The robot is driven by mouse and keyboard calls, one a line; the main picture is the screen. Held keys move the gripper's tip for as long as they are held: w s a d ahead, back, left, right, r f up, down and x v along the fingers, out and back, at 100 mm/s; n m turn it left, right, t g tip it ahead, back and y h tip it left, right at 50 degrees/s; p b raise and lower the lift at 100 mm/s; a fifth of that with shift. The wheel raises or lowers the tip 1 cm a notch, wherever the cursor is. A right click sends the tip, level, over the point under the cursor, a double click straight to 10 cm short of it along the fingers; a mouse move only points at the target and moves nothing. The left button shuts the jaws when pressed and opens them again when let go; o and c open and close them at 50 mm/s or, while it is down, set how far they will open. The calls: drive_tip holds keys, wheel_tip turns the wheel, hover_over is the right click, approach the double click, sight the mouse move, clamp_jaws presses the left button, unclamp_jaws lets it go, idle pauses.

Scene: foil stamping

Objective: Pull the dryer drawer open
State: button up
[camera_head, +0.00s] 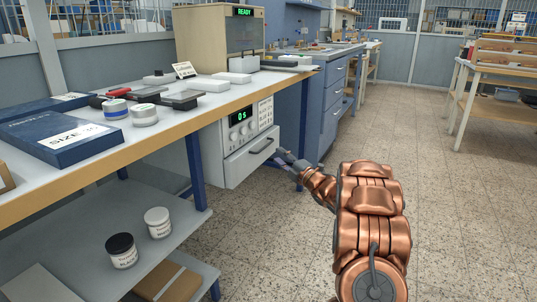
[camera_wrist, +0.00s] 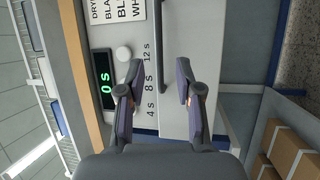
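The dryer (camera_head: 237,125) is a pale box under the bench with a green "0 s" display. Its white drawer (camera_head: 245,163) looks shut and has a dark bar handle (camera_head: 263,146). My gripper (camera_head: 284,156) is at the right end of the handle. In the wrist view, my gripper (camera_wrist: 158,82) is open, one finger on each side of the handle (camera_wrist: 162,45), with gaps to both. The white drawer front (camera_wrist: 190,50) and the display (camera_wrist: 105,88) also show there. In the head view my fingers are small and partly hidden by my wrist.
The lower shelf (camera_head: 85,255) holds two jars. The bench top (camera_head: 190,120) is above. The floor (camera_head: 450,210) to the right is free.

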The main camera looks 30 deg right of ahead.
drive_tip(key=b+x, duration=0.2)
drive_tip(key=x, duration=0.5)
drive_tip(key=shift+w, duration=0.2)
drive_tip(key=shift+r, duration=0.1)
drive_tip(key=shift+c, duration=0.4)
clamp_jaws()
